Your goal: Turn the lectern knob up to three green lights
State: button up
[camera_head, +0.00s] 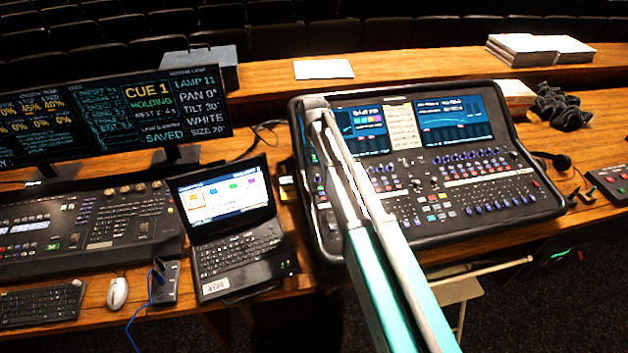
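The mixing console (460,217), a black desk with two lit screens and rows of small knobs and faders, stands in the middle of the wooden desk. I cannot pick out which of its small knobs is the lectern knob, and its lights are too small to count. My arm reaches from the bottom right over the console's left part and hides some of its controls. My gripper (316,104) is at the arm's far end, over the console's upper left corner. Its fingers are not clear, so I cannot tell if it is open or shut or touching anything.
An open laptop (240,252) stands left of the console. A lighting desk (85,228) and two monitors (95,100) are further left. Papers (322,69) lie on the back ledge.

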aim_at(318, 177)
jog(key=shift+w+d+f+b, duration=0.1)
jog(key=shift+f+b, duration=1.9)
jog(key=shift+f, duration=0.15)
jog(key=shift+d+f+b, duration=0.1)
jog(key=shift+f+b, duration=1.9)
jog(key=shift+f, duration=0.15)
